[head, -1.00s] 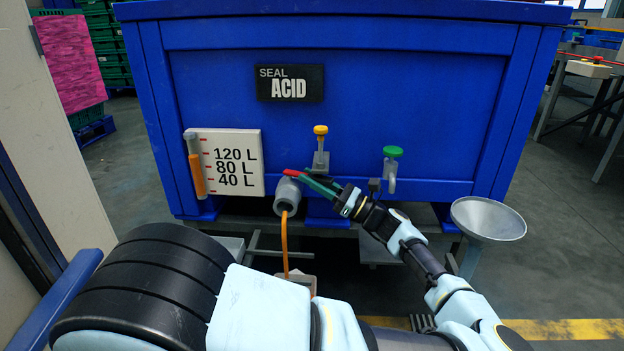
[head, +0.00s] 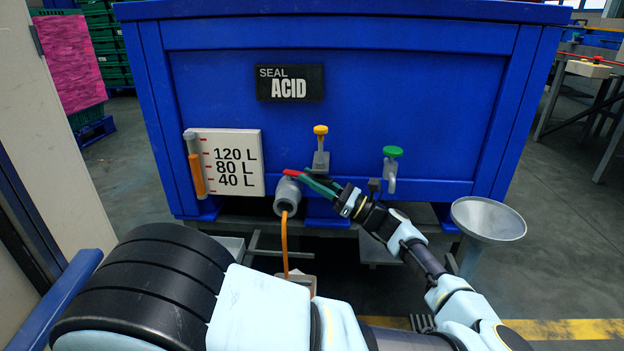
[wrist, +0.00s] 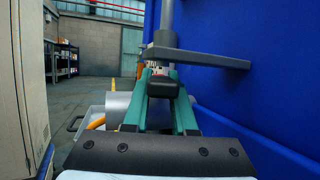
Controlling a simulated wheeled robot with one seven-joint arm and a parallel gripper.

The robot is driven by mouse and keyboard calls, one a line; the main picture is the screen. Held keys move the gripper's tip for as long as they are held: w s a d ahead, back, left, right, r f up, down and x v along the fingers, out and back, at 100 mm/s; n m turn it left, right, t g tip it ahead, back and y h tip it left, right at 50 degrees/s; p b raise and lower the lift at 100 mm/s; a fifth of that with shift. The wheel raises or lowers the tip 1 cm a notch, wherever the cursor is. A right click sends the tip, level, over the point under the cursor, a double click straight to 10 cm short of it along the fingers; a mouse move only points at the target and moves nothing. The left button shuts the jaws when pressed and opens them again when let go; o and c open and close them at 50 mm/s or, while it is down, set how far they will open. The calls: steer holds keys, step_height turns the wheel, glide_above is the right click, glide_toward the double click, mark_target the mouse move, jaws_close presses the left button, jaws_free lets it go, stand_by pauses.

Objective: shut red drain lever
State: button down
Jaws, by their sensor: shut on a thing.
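The red drain lever (head: 291,172) sits on top of the grey drain valve (head: 287,193), low on the blue tank (head: 340,120). Its red end points left, roughly along the tank front. My gripper (head: 306,178), with green fingers, reaches it from the right and is shut on the lever; the fingers hide part of it. An orange stream (head: 285,240) hangs from the valve mouth. In the wrist view, the green fingers of my gripper (wrist: 158,75) converge ahead, the grey valve (wrist: 117,108) is left of them, and the lever is mostly hidden.
A yellow-topped tap (head: 320,145) and a green-topped tap (head: 392,165) stick out of the tank near my arm. A level gauge (head: 232,162) is left of the valve. A grey funnel (head: 488,219) stands at right. In the wrist view, a dark bar (wrist: 195,56) crosses above the fingers.

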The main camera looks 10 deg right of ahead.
steer(key=shift+w+g, duration=0.1)
steer(key=shift+g, duration=0.3)
steer(key=n+g, duration=0.1)
steer(key=g+y, duration=0.1)
steer(key=w+n+g, duration=0.1)
steer(key=g, duration=0.1)
steer(key=shift+d+f+n+y+b, duration=0.1)
steer(key=shift+d+n+y+b, duration=0.2)
steer(key=shift+y, duration=0.1)
steer(key=c, duration=0.7)
jaws_free()
steer(key=shift+s, duration=0.1)
